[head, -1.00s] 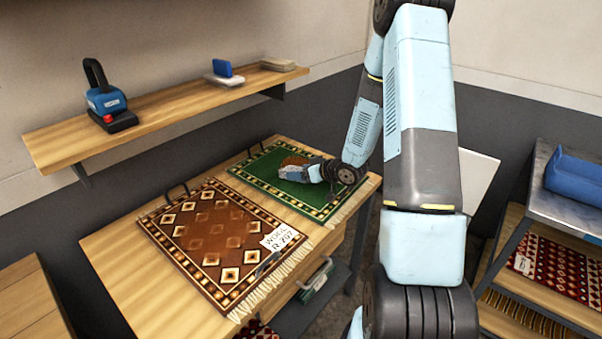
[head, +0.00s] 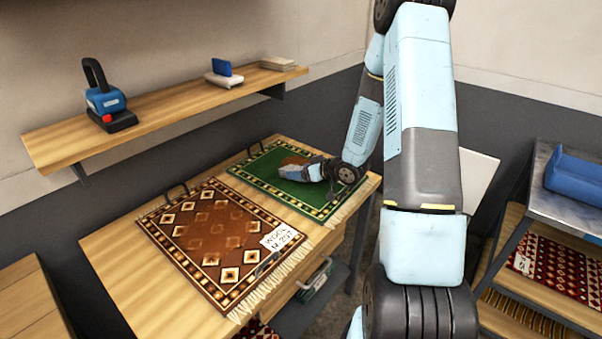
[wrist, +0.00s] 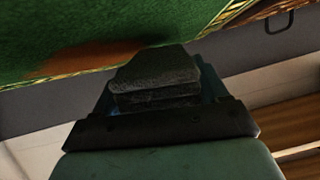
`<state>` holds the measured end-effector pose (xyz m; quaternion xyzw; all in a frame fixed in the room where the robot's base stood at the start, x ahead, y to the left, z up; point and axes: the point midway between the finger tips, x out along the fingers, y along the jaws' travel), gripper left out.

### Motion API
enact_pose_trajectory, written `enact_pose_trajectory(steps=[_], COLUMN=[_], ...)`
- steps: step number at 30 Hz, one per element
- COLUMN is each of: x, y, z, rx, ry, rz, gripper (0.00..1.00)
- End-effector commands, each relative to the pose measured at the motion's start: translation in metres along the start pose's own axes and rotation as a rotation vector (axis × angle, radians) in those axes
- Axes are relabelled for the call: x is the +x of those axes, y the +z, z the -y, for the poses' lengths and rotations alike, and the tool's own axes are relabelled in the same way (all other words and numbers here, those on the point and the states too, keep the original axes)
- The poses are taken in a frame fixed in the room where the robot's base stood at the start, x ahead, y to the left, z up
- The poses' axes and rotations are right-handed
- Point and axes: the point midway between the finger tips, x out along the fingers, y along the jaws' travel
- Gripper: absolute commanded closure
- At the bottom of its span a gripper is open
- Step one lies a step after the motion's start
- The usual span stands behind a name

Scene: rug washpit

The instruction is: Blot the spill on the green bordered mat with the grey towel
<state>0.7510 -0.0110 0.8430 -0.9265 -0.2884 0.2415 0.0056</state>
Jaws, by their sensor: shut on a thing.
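The green bordered mat (head: 322,203) lies on the far right part of the wooden table. A brown spill (head: 296,160) shows on it, just beyond my gripper (head: 307,172). In the wrist view the spill (wrist: 80,60) is a brown patch on the green mat (wrist: 50,28). My gripper is shut on the folded dark grey towel (wrist: 155,78). The towel is close to the mat at the spill's edge; I cannot tell whether it touches. In the head view my gripper hides the towel and part of the spill.
A brown patterned mat (head: 205,240) with a paper tag (head: 283,238) lies beside the green one. A wall shelf (head: 165,108) above holds a blue-black tool (head: 104,100) and small blocks.

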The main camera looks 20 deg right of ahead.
Motion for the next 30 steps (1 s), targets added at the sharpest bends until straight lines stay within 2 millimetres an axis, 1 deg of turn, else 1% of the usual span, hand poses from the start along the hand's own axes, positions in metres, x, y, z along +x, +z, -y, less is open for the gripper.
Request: enact_pose_trajectory(steps=[18, 23, 30], x=[-0.026, -0.029, -0.029], y=[-0.054, -0.06, -0.06], z=[0.009, 0.01, 0.01], rx=[-0.003, -0.002, -0.002], ry=[0.0, -0.001, -0.001], rz=[-0.004, -0.003, -0.003], gripper=[0.58, 0.58, 0.58])
